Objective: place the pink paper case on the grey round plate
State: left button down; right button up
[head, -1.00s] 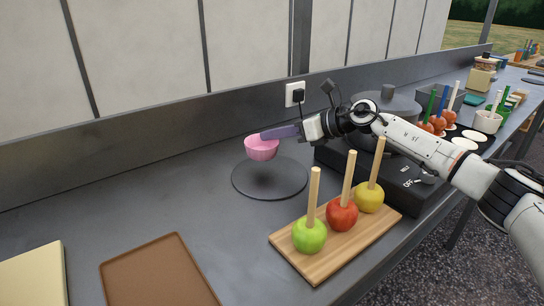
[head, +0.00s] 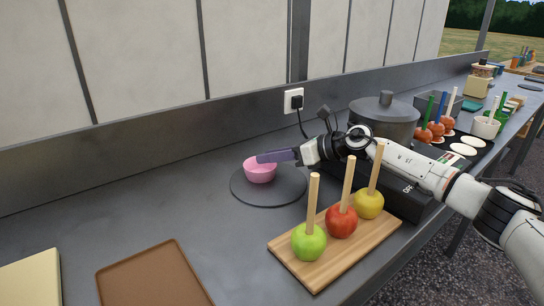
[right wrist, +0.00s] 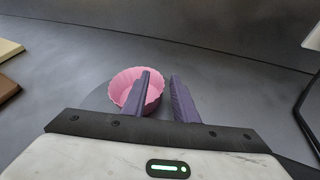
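The pink paper case (head: 259,174) stands upright on the grey round plate (head: 268,199), a little toward its back left, and appears to rest on it. In the right wrist view the fluted pink case (right wrist: 121,86) shows with one purple finger inside its rim and the other outside to the right. My right gripper (head: 272,156) is at the case's rim. In the right wrist view its fingers (right wrist: 166,95) stand apart, with a small gap between the case wall and the outer finger. My left gripper is not in view.
A wooden board (head: 318,272) with green, red and yellow apples on sticks stands in front of the plate. A black cooker with a lidded pot (head: 384,120) is to the right. A brown tray (head: 152,279) lies front left. The counter left of the plate is clear.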

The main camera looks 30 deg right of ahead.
jog(key=v, duration=0.4)
jog(key=shift+s+d, duration=0.25)
jog(key=shift+d, duration=0.05)
jog(key=s+d+b, duration=0.1)
jog(key=s+d, duration=0.1)
jog(key=s, duration=0.1)
jog(key=s+d+b, duration=0.1)
jog(key=s+d, duration=0.1)
jog(key=s, duration=0.1)
jog(key=s+d+b, duration=0.2)
jog(key=s, duration=0.2)
jog(key=shift+d+r, duration=0.15)
jog(key=shift+d, duration=0.2)
jog(key=shift+d+r, duration=0.1)
